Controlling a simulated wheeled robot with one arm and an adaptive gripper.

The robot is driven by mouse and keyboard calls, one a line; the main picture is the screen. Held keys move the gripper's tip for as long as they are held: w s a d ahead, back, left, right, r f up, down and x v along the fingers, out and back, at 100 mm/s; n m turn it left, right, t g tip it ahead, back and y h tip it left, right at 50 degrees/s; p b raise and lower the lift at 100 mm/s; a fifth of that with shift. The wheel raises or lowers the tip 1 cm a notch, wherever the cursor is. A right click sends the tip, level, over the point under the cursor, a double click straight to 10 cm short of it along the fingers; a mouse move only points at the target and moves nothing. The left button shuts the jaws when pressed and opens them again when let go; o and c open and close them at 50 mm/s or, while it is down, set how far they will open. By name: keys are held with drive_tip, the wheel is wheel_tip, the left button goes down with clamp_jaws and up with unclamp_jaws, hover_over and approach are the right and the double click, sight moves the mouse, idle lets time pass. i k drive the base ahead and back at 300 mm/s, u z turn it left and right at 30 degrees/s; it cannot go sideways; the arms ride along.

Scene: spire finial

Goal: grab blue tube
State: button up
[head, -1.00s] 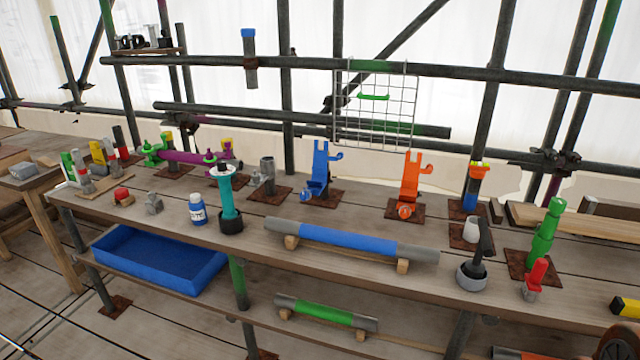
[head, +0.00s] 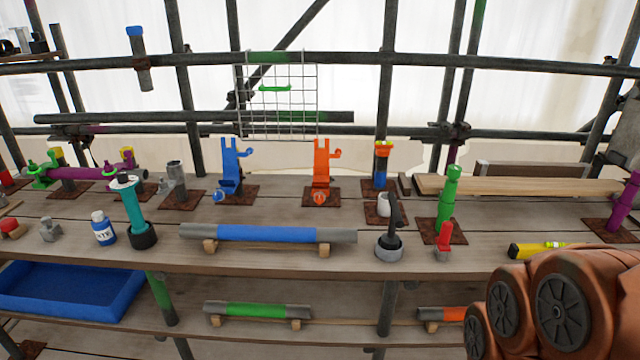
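A grey tube with a wide blue middle band (head: 268,234) lies level on two small wooden blocks near the front edge of the upper shelf in the head view. Nothing touches it besides its supports. Part of my arm, brown with dark round caps, shows at the lower right. My gripper is not in view.
The wooden bench (head: 300,263) holds a teal tool (head: 134,208) left of the tube and a black-handled tool in a grey cup (head: 390,243) to its right. Blue (head: 231,170) and orange (head: 321,170) brackets stand behind. A green-banded tube (head: 257,310) lies on the lower shelf.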

sight(274, 233)
drive_tip(key=u, duration=1.45)
drive_tip(key=i, duration=0.5)
drive_tip(key=u, duration=1.45)
